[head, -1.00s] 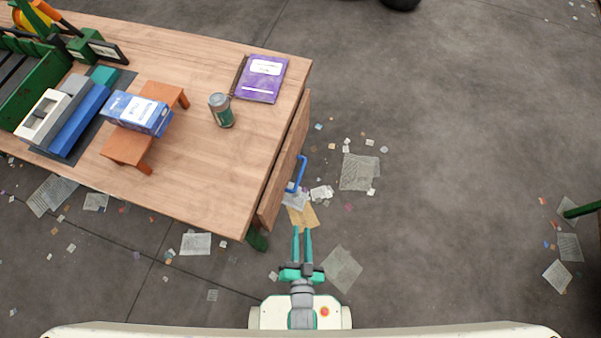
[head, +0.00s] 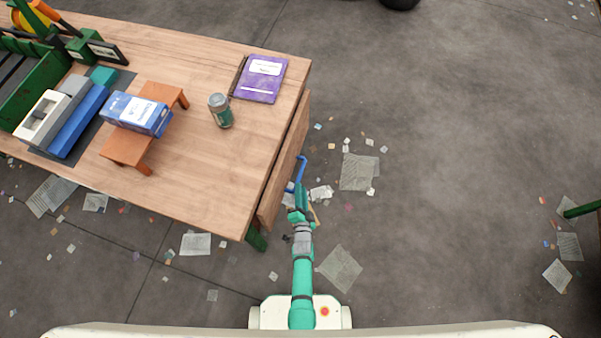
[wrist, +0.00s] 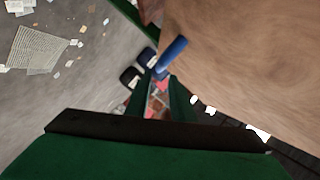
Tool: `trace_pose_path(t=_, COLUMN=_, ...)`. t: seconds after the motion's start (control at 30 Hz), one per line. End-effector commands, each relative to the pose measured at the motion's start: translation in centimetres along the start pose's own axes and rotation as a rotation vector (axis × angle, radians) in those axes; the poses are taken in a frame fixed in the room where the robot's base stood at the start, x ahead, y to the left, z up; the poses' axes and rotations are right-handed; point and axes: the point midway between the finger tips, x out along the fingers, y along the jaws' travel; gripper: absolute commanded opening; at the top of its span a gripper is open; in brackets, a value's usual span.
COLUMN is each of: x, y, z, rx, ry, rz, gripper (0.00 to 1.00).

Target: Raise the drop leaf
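The drop leaf (head: 285,160) hangs down from the right end of the wooden table, its face toward the right. A blue bar handle (head: 301,170) sticks out from it. My gripper (head: 298,192) is low beside the leaf, at the near end of the handle. In the wrist view, the leaf (wrist: 245,60) fills the upper right and the handle (wrist: 172,54) shows just beyond my gripper's green fingers (wrist: 163,85). The fingers stand apart with a gap between them. I cannot tell whether the handle lies between the fingertips or touches them.
The table top (head: 215,175) carries a purple book (head: 260,80), a can (head: 221,111) and a blue box (head: 137,113) on a small orange stand (head: 125,149). Scraps of paper litter the floor. The floor right of the leaf is otherwise free.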

Motion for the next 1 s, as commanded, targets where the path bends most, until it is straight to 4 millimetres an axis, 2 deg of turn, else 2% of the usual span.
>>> trace_pose_path(t=0.5, x=7.2, y=-0.1, z=-0.1, rx=-0.003, ry=0.000, rz=-0.002, gripper=0.22)
trace_pose_path(t=0.8, x=9.3, y=-0.1, z=-0.1, rx=-0.003, ry=0.000, rz=-0.001, gripper=0.22)
trace_pose_path(t=1.0, x=9.6, y=0.0, z=0.0, rx=-0.003, ry=0.000, rz=0.000, gripper=0.22)
